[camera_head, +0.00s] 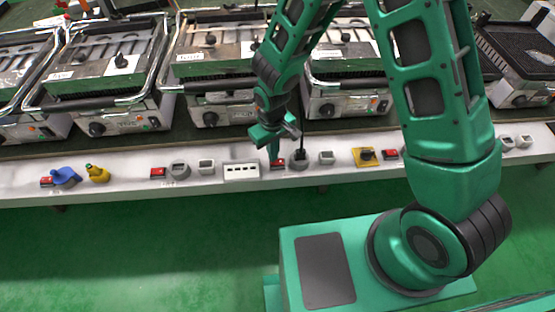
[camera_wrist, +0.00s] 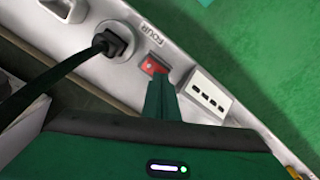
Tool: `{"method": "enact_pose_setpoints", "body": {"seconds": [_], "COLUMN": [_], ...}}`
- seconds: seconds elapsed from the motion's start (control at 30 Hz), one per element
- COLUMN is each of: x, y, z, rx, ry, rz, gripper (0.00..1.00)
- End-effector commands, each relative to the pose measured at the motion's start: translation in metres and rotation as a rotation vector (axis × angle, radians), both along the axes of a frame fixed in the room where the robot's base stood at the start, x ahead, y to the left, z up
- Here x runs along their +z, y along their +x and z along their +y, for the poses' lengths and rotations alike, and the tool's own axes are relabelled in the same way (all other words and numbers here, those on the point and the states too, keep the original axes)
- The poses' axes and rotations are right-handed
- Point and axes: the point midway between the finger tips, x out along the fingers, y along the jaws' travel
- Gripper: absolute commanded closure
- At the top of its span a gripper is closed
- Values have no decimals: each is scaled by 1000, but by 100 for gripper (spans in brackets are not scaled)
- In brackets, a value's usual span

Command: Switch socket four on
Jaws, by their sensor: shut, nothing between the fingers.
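The red switch (camera_wrist: 153,66) of socket four sits on the white rail, beside the label FOUR (camera_wrist: 152,30) in the wrist view. The round grey socket (camera_wrist: 122,35) next to it has a black plug (camera_wrist: 108,44) in it. In the head view the red switch (camera_head: 279,164) is partly behind my gripper (camera_head: 274,158). My gripper is shut and empty, pointing down. In the wrist view its fingertips (camera_wrist: 158,80) are right at the switch's near edge; I cannot tell if they touch it. Whether the switch is on or off cannot be made out.
A white panel with several slots (camera_head: 242,171) is left of the switch. A white square outlet (camera_head: 326,158) and a yellow rotary switch (camera_head: 366,157) are to the right. The plug's black cable runs up towards the grills (camera_head: 220,95) behind. Green floor lies in front.

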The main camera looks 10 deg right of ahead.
Motion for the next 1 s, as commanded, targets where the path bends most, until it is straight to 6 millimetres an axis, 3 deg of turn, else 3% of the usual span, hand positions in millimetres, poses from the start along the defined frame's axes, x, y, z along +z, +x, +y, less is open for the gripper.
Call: {"method": "enact_pose_setpoints", "body": {"seconds": [1.0], "x": [-13], "y": [0], "z": [0], "rx": [-1], "ry": [0], "rz": [1], "gripper": [100]}}
